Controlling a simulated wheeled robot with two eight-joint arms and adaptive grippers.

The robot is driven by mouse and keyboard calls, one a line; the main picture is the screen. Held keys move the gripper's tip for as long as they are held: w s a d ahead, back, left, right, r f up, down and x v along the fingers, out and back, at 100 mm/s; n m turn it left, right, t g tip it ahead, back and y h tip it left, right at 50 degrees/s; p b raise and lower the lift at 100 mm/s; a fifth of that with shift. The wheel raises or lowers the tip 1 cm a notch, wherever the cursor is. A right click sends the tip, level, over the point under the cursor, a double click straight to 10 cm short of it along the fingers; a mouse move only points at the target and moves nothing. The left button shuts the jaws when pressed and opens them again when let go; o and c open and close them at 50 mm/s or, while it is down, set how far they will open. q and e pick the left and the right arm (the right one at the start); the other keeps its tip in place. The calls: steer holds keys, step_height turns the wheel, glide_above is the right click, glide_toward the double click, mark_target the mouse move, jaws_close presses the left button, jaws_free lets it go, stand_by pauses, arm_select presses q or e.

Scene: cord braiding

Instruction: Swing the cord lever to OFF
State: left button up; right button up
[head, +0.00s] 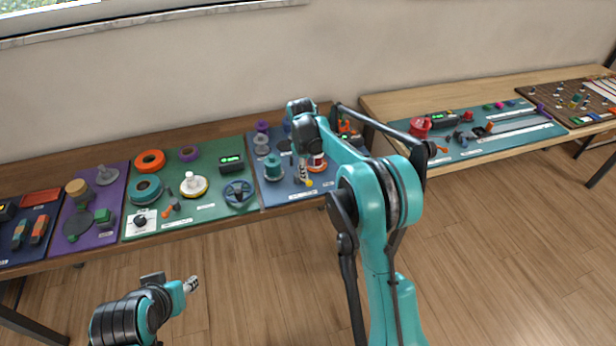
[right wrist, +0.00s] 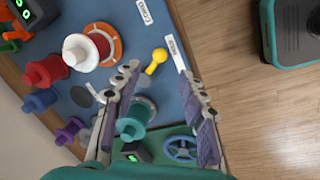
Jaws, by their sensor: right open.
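A small lever with a yellow ball knob (right wrist: 158,55), which I take for the cord lever, stands near the front edge of the blue board (right wrist: 185,22). In the head view its yellow knob (head: 309,183) shows just below my right gripper (head: 302,172). In the right wrist view my right gripper (right wrist: 160,76) is open, with the knob just beyond and between its fingertips, apart from both. The lever's base is partly hidden and its label is too small to read surely. My left gripper (head: 190,285) is low at the bottom left, away from the boards; its jaws are unclear.
Around the lever are a white spool on an orange ring (right wrist: 83,48), a red spool (right wrist: 45,71) and a teal spool (right wrist: 134,122). A green board (head: 213,208) with a blue handwheel (head: 238,193) lies to the left. A teal board (head: 495,135) lies right, across a gap.

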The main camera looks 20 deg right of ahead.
mark_target(309, 181)
steer(key=f+b, duration=0.1)
steer(key=f, duration=0.1)
steer(key=f+b, duration=0.1)
steer(key=f, duration=0.2)
steer(key=w+d+f, duration=0.1)
steer(key=f, duration=0.1)
steer(key=shift+w+f+b, duration=0.1)
steer(key=shift+f+b, duration=0.25)
steer(key=shift+b, duration=0.05)
jaws_close()
